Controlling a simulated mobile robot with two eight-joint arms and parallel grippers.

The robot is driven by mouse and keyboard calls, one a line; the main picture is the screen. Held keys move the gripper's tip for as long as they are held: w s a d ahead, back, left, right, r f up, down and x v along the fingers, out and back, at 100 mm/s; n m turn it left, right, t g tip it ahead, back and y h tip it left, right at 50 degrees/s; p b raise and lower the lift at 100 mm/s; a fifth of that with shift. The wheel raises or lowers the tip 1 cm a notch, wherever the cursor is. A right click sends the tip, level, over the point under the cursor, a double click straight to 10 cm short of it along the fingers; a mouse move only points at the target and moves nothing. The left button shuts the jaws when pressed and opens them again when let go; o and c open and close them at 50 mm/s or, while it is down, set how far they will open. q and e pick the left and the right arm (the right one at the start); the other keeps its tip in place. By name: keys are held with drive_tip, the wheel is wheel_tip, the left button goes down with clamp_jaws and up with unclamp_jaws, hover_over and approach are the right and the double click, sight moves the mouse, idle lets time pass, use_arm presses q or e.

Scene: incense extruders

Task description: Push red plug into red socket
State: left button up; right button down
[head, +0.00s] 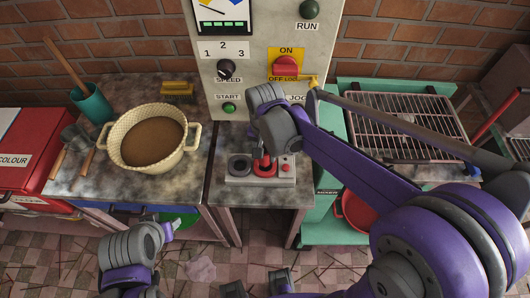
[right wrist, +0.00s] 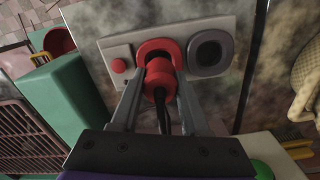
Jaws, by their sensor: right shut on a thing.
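The red plug (right wrist: 160,74), with a black cable trailing from its back, is between the fingers of my right gripper (right wrist: 158,98). The gripper is shut on it. In the head view the red plug (head: 265,161) shows below my right gripper (head: 263,156). The red socket (right wrist: 156,47) is a raised red ring on a pale panel (right wrist: 116,48). The plug's front overlaps the socket's opening and lines up with it; I cannot tell how deep it sits. My left gripper (head: 170,230) is low at the left of the head view, away from the panel; its jaws are unclear.
A dark grey socket (right wrist: 211,53) and a red button (right wrist: 118,66) flank the red socket. A control board (head: 240,90) with switches stands behind. A cream pot (head: 150,137) of brown paste is on the left counter. A wire rack (head: 405,125) is at the right.

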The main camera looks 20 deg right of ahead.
drive_tip(key=shift+f+b, duration=1)
drive_tip(key=shift+f, duration=0.45)
idle(0.5)
drive_tip(key=shift+c, duration=1.6)
unclamp_jaws()
wheel_tip(320, 180, up, 11)
drive_tip(key=shift+f+p, duration=0.1)
drive_tip(key=shift+p, duration=0.35)
drive_tip(key=s+d+f+n+t, duration=0.2)
drive_tip(key=s+d+f+n, duration=0.1)
drive_tip(key=s, duration=0.4)
drive_tip(key=s+d+f+n+t+p, duration=0.1)
drive_tip(key=s+d+f+n+t, duration=0.2)
drive_tip(key=s, duration=0.4)
drive_tip(key=shift+d+f, duration=0.3)
drive_tip(key=shift+f, duration=0.15)
